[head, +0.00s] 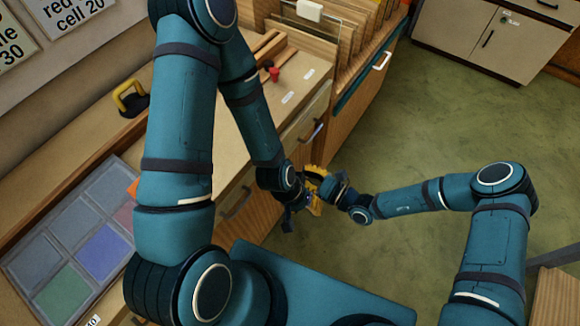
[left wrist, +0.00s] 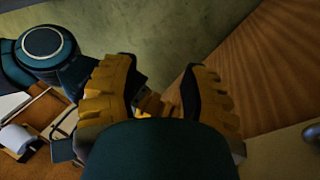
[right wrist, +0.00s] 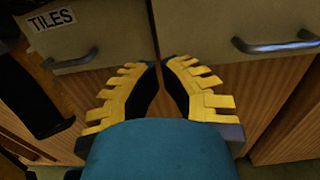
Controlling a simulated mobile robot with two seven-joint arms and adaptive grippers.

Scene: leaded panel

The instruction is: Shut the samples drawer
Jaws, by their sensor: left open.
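Cream drawer fronts run along the workbench (head: 262,75). The right wrist view shows one with a label reading TILES (right wrist: 52,19) and another drawer front (right wrist: 235,25) with a grey bar handle (right wrist: 275,45). No label reading samples can be made out, so I cannot tell which drawer it is. My left gripper (head: 312,203) hangs in front of the bench; its yellow fingers (left wrist: 160,85) are apart and empty. My right gripper (head: 318,175) is close beside it and points at the cabinet fronts. Its fingertips (right wrist: 162,62) are close together with nothing seen between them.
Upright wooden dividers (head: 345,35) stand at the bench's far end. A yellow-handled tool (head: 130,98), a small red object (head: 274,74) and a tray of coloured glass squares (head: 40,262) are on the bench. Green floor (head: 440,120) is clear to the right.

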